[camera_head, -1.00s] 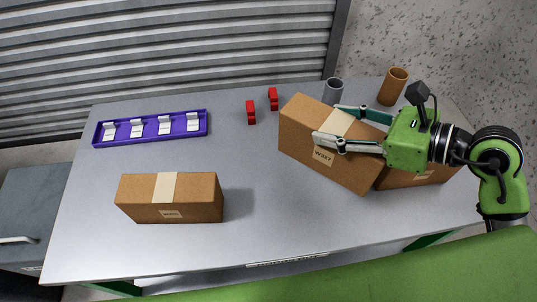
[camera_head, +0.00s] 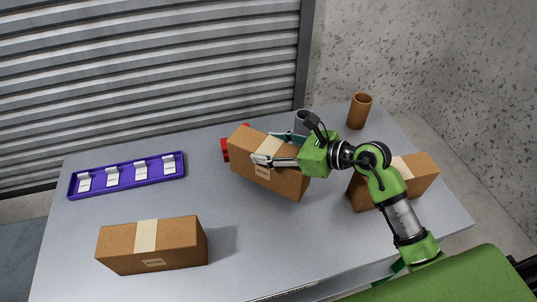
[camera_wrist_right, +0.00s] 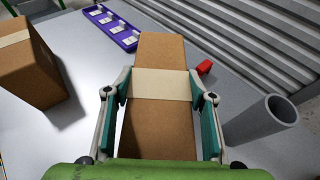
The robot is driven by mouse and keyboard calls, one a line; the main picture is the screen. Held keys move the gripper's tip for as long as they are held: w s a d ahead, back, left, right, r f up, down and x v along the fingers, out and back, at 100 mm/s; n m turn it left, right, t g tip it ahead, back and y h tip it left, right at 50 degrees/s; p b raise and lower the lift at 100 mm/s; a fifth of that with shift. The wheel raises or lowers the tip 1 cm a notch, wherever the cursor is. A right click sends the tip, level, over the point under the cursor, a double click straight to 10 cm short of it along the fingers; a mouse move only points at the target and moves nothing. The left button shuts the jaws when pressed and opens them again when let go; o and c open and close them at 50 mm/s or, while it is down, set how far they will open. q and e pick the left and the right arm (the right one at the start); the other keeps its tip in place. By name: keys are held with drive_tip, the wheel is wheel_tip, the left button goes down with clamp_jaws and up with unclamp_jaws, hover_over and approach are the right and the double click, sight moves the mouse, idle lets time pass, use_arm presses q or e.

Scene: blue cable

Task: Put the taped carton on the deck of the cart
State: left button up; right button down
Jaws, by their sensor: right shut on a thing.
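My right gripper (camera_head: 263,147) is shut on a brown carton (camera_head: 286,184) with a pale tape band and a label. Its two fingers lie on opposite sides of the carton at the tape, as the right wrist view shows, where the carton (camera_wrist_right: 160,50) runs lengthwise between them. The carton is tilted in the head view and seems to be above the table; its clearance is hard to tell. A second taped carton (camera_head: 180,242) stands at the table's front left. A third taped carton (camera_head: 416,178) is at the right, partly behind my right arm. No cart deck is recognisable. My left gripper is out of view.
The grey table (camera_head: 215,215) has a purple tray (camera_head: 128,176) with white pieces at the back left. Red parts (camera_head: 226,150) are partly hidden behind the held carton. A grey cup (camera_head: 302,118) and a brown cup (camera_head: 359,111) stand at the back. A shutter (camera_head: 150,65) rises behind.

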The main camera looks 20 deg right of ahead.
drive_tip(key=shift+w+a+f, duration=0.15)
drive_tip(key=shift+w+f, duration=0.1)
drive_tip(key=shift+f, duration=1.6)
drive_tip(key=c, duration=1.4)
unclamp_jaws()
drive_tip(key=shift+f, duration=0.2)
drive_tip(key=o, duration=0.5)
drive_tip(key=shift+r, duration=0.15)
